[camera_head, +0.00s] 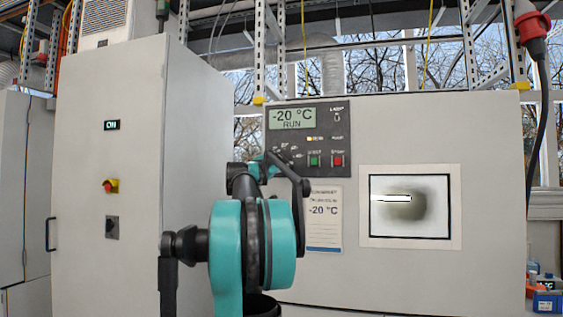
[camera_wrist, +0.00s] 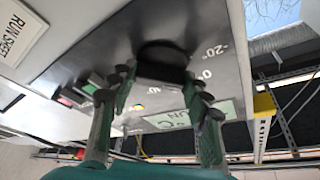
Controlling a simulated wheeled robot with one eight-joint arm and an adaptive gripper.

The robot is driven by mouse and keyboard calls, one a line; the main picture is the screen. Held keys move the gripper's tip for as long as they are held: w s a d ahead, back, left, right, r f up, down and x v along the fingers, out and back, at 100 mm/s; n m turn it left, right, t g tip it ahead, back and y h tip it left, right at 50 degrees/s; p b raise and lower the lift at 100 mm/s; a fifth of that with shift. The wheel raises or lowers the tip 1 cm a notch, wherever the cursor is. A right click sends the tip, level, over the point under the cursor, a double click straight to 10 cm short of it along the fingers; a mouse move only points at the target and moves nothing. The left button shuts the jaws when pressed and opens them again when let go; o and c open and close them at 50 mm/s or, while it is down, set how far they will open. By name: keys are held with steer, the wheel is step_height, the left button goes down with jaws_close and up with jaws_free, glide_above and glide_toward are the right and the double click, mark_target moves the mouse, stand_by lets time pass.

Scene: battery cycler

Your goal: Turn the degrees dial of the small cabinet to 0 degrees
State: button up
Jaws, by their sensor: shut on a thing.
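The small cabinet (camera_head: 430,125) is the light grey one on the right, with a dark control panel (camera_head: 300,120). The panel's display (camera_head: 292,118) reads -20 °C RUN. In the wrist view, the black round degrees dial (camera_wrist: 163,52) sits on the panel, with marks -20° (camera_wrist: 214,50) and 0 (camera_wrist: 206,74) beside it. My gripper (camera_wrist: 160,82) has a finger on each side of the dial's grip and is shut on it. The dial's pointer is hidden, so its setting cannot be read from the dial. My arm covers the dial in the head view.
Green (camera_head: 314,160) and red (camera_head: 338,160) buttons sit on the panel, right of my arm. A paper sheet (camera_head: 324,225) reading -20 °C hangs below. A tall grey cabinet (camera_head: 120,160) stands at left, near my arm.

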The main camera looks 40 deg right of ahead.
steer(key=shift+m+g, duration=0.4)
steer(key=shift+m, duration=0.4)
steer(key=o, duration=1.2)
steer(key=shift+c, duration=0.2)
steer(key=v, duration=1.2)
steer(key=shift+w, duration=0.1)
